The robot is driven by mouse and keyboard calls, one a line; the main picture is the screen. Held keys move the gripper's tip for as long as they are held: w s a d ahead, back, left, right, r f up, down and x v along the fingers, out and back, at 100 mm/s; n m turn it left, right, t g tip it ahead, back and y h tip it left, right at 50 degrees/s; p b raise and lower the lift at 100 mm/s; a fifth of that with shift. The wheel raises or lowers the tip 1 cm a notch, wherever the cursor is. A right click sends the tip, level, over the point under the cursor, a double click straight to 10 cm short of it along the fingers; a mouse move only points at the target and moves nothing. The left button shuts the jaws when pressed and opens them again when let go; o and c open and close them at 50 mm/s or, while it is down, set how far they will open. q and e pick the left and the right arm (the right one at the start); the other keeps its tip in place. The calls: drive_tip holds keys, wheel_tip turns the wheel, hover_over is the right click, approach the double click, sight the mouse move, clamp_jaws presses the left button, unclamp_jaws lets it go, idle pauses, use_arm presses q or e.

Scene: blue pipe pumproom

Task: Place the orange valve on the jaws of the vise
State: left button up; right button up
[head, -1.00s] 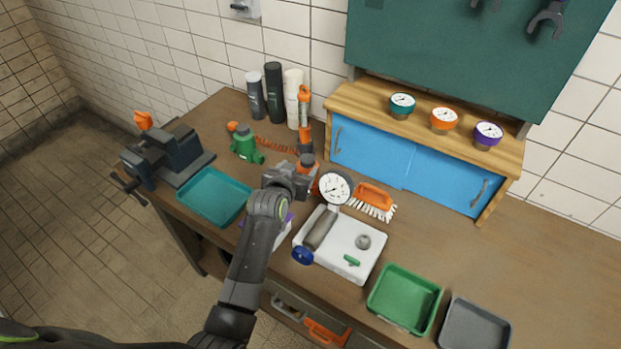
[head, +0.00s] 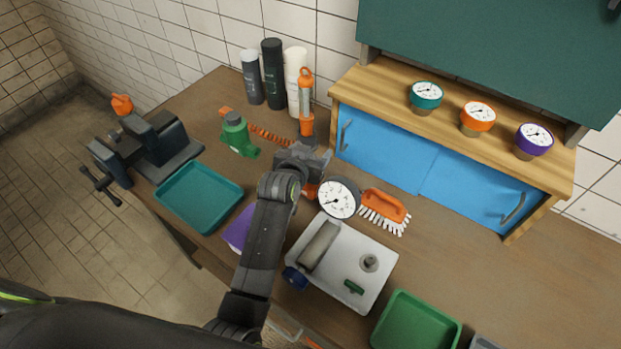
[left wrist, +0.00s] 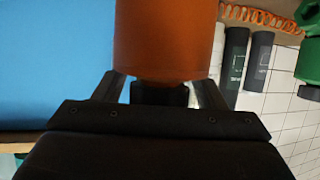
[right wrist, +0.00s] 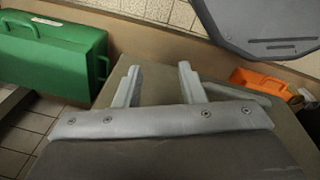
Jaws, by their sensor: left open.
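An orange piece that looks like the valve (head: 122,104) sits on top of the dark vise (head: 152,148) at the left end of the bench. My left gripper (head: 308,155) is well to the right of the vise, in front of the orange upright lamp (head: 306,92). In the left wrist view my left gripper (left wrist: 165,85) is open, with an orange cylinder (left wrist: 165,40), apparently the lamp's lower part, close before its fingers. Whether they touch is unclear. My right gripper (right wrist: 155,85) is open and empty in its wrist view, and out of the head view.
A teal tray (head: 199,222) lies beside the vise. A green bottle-like object (head: 237,136) and several tubes (head: 272,72) stand behind. A green case (right wrist: 45,55) is near my right gripper.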

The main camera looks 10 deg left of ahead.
use_arm(q)
drive_tip(key=shift+w+f, duration=0.1)
drive_tip(key=shift+w, duration=0.1)
drive_tip(key=shift+s+r, duration=0.2)
drive_tip(key=shift+s, duration=0.1)
drive_tip(key=shift+s+r, duration=0.35)
drive_tip(key=shift+s, duration=0.3)
drive_tip(key=c, duration=0.7)
drive_tip(key=shift+w+f, duration=0.2)
drive_tip(key=shift+w, duration=0.05)
drive_tip(key=shift+c, duration=1.2)
drive_tip(key=shift+f, duration=0.1)
clamp_jaws()
use_arm(e)
drive_tip(key=shift+w, duration=0.2)
drive_tip(key=shift+r, duration=0.15)
